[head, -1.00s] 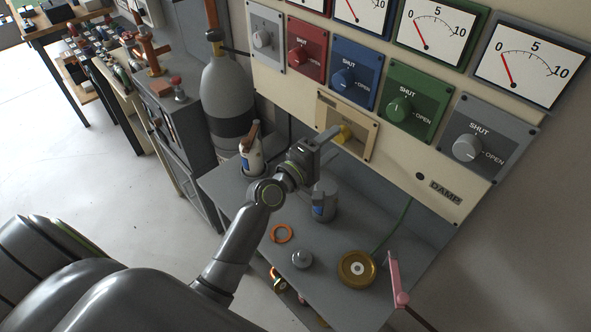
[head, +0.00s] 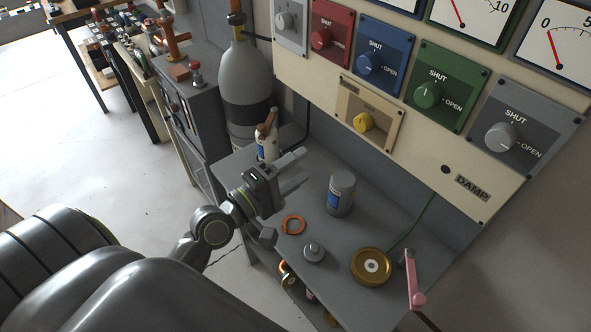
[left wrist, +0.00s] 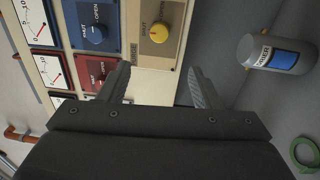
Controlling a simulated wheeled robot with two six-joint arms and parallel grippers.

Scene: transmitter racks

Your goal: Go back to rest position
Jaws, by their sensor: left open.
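My left gripper (head: 292,170) is open and empty above the left part of the grey bench (head: 330,255). Its two spread fingers also show in the left wrist view (left wrist: 160,88). Beyond them is the yellow knob (head: 363,122) on its beige plate, apart from the fingers. The yellow knob also shows in the left wrist view (left wrist: 159,33). My right gripper is in neither view.
The panel carries red (head: 321,38), blue (head: 369,64), green (head: 428,95) and grey (head: 500,136) knobs. A grey can (head: 341,192), orange ring (head: 293,225), brass disc (head: 371,266) and pink-handled tool (head: 411,280) are on the bench. A gas cylinder (head: 246,85) stands behind.

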